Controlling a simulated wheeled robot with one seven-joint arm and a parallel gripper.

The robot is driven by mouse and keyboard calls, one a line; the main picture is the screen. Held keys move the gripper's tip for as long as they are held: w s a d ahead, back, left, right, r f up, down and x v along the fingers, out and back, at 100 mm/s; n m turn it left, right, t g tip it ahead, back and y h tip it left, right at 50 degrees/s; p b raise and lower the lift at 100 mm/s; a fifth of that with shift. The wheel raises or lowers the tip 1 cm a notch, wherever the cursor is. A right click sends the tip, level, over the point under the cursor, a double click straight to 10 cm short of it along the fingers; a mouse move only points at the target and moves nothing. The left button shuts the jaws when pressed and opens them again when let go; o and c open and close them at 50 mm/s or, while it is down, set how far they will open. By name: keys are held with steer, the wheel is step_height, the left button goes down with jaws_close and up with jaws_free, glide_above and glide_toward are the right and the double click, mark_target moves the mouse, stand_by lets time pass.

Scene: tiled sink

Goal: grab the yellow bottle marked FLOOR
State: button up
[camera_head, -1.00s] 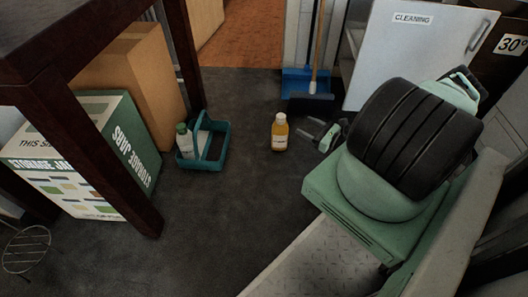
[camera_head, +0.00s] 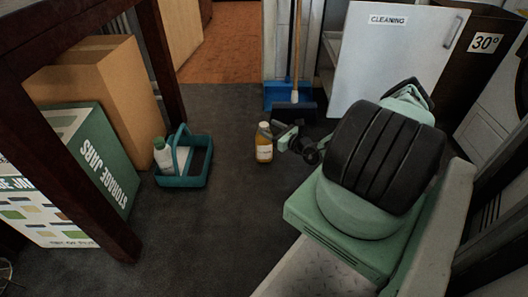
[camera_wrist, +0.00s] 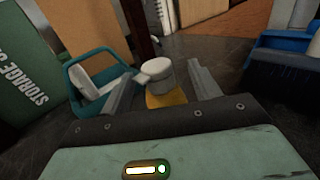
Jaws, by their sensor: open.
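The yellow bottle (camera_head: 264,146) with a white cap stands upright on the dark floor in the head view. Its label is too small to read. My gripper (camera_head: 280,138) is low over the floor just to the right of the bottle, with its jaws open toward it. In the wrist view, the white cap and the yellow body of the bottle (camera_wrist: 166,99) show between the two spread fingers of my gripper (camera_wrist: 164,67). The lower part of the bottle is hidden by the gripper. I cannot tell whether a finger touches it.
A teal caddy (camera_head: 182,182) holding a white bottle (camera_head: 162,154) stands left of the yellow bottle. A table leg (camera_head: 112,225), a storage jars box (camera_head: 98,160) and a cardboard box (camera_head: 120,90) are further left. A blue dustpan (camera_head: 283,95) and broom stand behind. Floor in front is clear.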

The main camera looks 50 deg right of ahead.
mark_target(261, 124)
steer(key=w+b, duration=0.2)
steer(key=w, duration=0.1)
steer(key=w+b, duration=0.1)
steer(key=b, duration=0.1)
steer(key=shift+w+a+f, duration=0.2)
steer(key=shift+f, duration=0.2)
steer(key=shift+w+r, duration=0.15)
steer(key=shift+w, duration=0.3)
steer(key=shift+r, duration=0.1)
jaws_close()
